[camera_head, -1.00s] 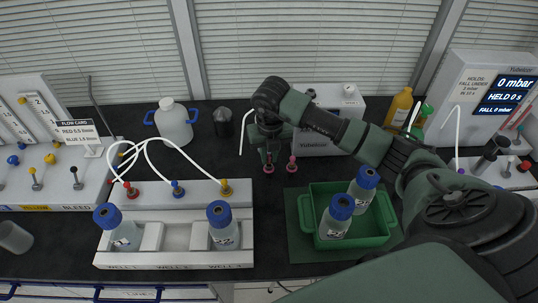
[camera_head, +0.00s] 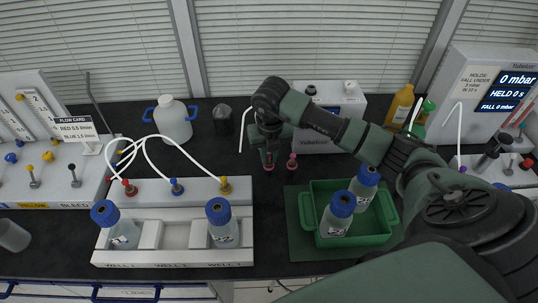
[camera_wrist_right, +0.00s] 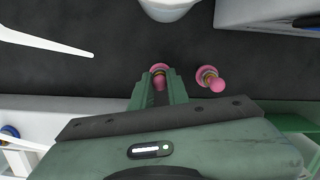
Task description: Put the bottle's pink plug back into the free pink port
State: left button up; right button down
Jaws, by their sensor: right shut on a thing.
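Two small pink plugs stand close together on the dark bench, behind the green tray. My right gripper (camera_head: 268,158) points down over the left pink plug (camera_head: 268,167), its fingers shut on it. In the right wrist view this plug (camera_wrist_right: 159,69) shows between the fingertips, partly hidden by them. The other pink plug (camera_head: 291,163) stands just to the right, apart from the fingers; it also shows in the right wrist view (camera_wrist_right: 211,80). I cannot make out a free pink port. My left gripper is not in view.
The green tray (camera_head: 312,212) holds two blue-capped bottles. A white well rack (camera_head: 175,257) with two bottles and red, blue and yellow plugs is on the left. A white tube (camera_head: 242,131) stands close left of my right gripper, and a white machine (camera_head: 340,118) close behind it.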

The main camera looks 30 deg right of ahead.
dwell(0.3)
jog(key=c, duration=1.3)
grip_release()
notch_tip(320, 180, up, 8)
jog(key=b, duration=0.2)
jog(key=shift+s+a, duration=0.15)
jog(key=shift+s, duration=0.25)
jog(key=shift+f, duration=0.1)
